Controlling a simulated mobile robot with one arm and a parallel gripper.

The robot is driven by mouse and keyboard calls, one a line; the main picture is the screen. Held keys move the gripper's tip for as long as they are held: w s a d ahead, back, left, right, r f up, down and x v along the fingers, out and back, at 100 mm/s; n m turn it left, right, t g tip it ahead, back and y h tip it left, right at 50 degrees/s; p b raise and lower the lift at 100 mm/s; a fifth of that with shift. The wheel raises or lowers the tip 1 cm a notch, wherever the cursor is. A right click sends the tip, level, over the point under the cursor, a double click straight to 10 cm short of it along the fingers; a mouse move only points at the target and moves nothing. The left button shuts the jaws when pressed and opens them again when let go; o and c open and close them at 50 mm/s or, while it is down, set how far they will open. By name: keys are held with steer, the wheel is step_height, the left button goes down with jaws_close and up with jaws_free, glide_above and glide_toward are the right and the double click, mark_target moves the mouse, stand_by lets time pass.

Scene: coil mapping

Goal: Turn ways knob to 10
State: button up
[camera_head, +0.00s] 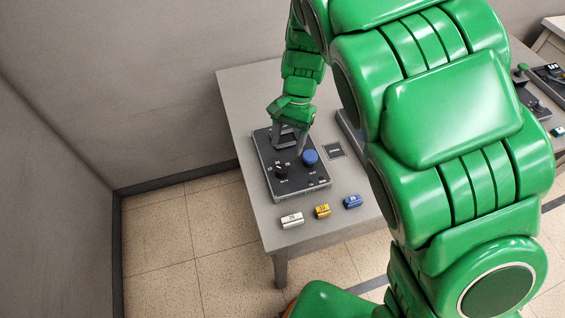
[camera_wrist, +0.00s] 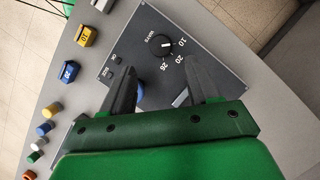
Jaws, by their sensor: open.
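The dark control panel (camera_head: 313,187) lies on the grey table; it also shows in the wrist view (camera_wrist: 205,58). The black ways knob (camera_head: 281,171) is on it, with labels 10, 20 and 26 around it in the wrist view (camera_wrist: 160,44). The knob's white mark appears to point towards the 10 side, but the exact setting is hard to read. A round blue button (camera_head: 310,156) sits on the same panel, partly hidden by a finger in the wrist view (camera_wrist: 139,91). My gripper (camera_head: 288,152) is open above the panel, its fingers apart and empty (camera_wrist: 160,68), not around the knob.
A white block (camera_head: 292,219), a yellow block (camera_head: 322,211) and a blue block (camera_head: 353,201) stand along the table's front edge. My arm hides much of the table's right side. Walls stand behind and left.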

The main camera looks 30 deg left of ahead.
mark_target(282, 168)
steer(key=x, duration=0.7)
steer(key=shift+s+f, duration=0.2)
steer(key=shift+f, duration=0.15)
